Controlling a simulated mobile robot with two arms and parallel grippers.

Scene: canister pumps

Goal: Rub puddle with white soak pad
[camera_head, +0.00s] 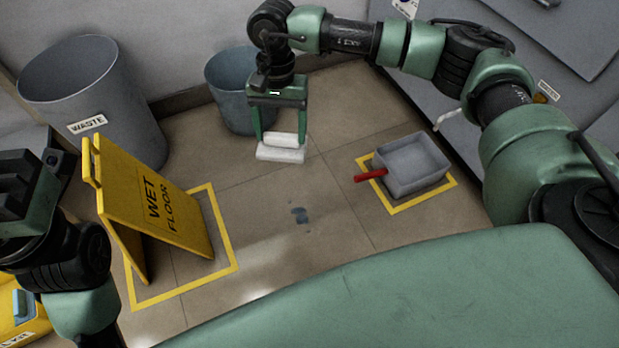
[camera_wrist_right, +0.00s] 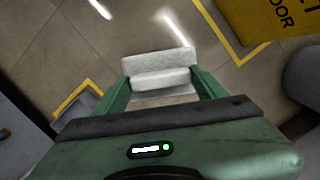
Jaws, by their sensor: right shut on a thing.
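The white soak pad (camera_head: 281,154) is between the fingers of my right gripper (camera_head: 282,137), which is shut on its raised grip part. The pad also shows in the right wrist view (camera_wrist_right: 157,63), held level between the green fingers (camera_wrist_right: 160,88). The puddle (camera_head: 300,215) is a small dark patch on the tiled floor, nearer to me and a little right of the pad. I cannot tell whether the pad touches the floor. My left gripper (camera_head: 28,190) is at the left edge; its finger opening is unclear.
A yellow wet floor sign (camera_head: 155,205) stands in a taped square left of the puddle. A waste bin (camera_head: 95,95) and a blue-grey bucket (camera_head: 232,95) stand behind. Floor around the puddle is clear.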

